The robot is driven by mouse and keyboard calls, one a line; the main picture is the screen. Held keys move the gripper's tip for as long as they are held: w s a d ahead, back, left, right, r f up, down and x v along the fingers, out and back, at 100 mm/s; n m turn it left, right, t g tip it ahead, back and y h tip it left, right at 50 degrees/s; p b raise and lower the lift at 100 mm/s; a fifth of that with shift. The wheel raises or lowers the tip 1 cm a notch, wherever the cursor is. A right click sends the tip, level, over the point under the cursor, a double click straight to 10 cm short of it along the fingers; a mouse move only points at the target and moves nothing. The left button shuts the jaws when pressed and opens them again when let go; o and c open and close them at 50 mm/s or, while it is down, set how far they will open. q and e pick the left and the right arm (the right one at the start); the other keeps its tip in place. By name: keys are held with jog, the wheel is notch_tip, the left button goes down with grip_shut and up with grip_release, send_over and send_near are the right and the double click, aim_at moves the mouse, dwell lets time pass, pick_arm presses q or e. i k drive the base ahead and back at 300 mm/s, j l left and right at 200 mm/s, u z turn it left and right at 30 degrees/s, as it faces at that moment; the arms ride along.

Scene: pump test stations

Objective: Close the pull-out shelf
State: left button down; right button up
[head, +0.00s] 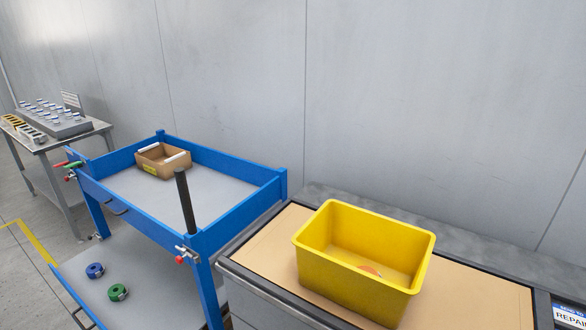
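The pull-out shelf (141,272) is a grey panel with a blue edge, low under the blue workbench (222,223) at the lower left of the head view. It stands out past the front of the bench, so it looks pulled out. A dark handle (80,318) shows at its edge, cut by the bottom of the picture. A blue ring-shaped part (95,271) and a green one (118,292) lie on the shelf. Neither of my grippers is in view, and nothing is seen touching the shelf.
The bench top holds a cardboard box (162,161). A yellow bin (355,285) stands on the counter (459,284) at right. A metal table (60,179) with parts is at far left. Floor shows at left.

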aim_at(163, 294)
jog(key=j+u, duration=0.25)
jog(key=u, duration=0.15)
jog(key=i+j+u, duration=0.15)
jog(key=u, duration=0.3)
jog(key=i+j+u, duration=0.15)
jog(key=u, duration=0.25)
jog(key=j+z, duration=0.2)
jog(key=z, duration=0.25)
jog(key=i+j+z, duration=0.6)
jog(key=j, duration=0.15)
jog(key=i+j, duration=0.1)
jog(key=j, duration=0.2)
jog(key=i+j+z, duration=0.1)
jog(key=j, duration=0.2)
jog(key=i+j, duration=0.1)
jog(key=j, duration=0.2)
jog(key=z, duration=0.05)
